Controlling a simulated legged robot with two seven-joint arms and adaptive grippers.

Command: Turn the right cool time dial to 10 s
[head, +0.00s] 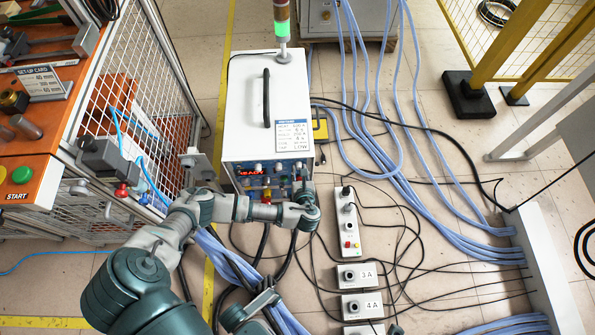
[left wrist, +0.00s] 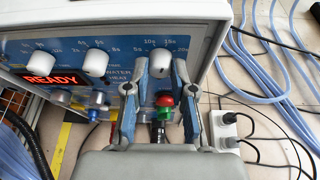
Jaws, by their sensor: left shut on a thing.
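The heater unit (head: 262,110) is a white box with a handle on top and a blue front panel. Its right dial (left wrist: 160,62) is a white knob under a scale with marks including 10s, 15s and 20s. My left gripper (left wrist: 160,74) is shut on this dial, one finger on each side. The dial's pointer cannot be made out, so its setting is unclear. In the head view my left gripper (head: 303,190) is at the right of the front panel, and my wrist hides part of it.
Two more white knobs, the middle one (left wrist: 96,62) and the left one (left wrist: 41,64), and a red READY display (left wrist: 52,80) are on the panel. Red and green buttons (left wrist: 164,106) sit below the right dial. A switch box (head: 350,242), cables and a caged orange bench (head: 45,130) stand around.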

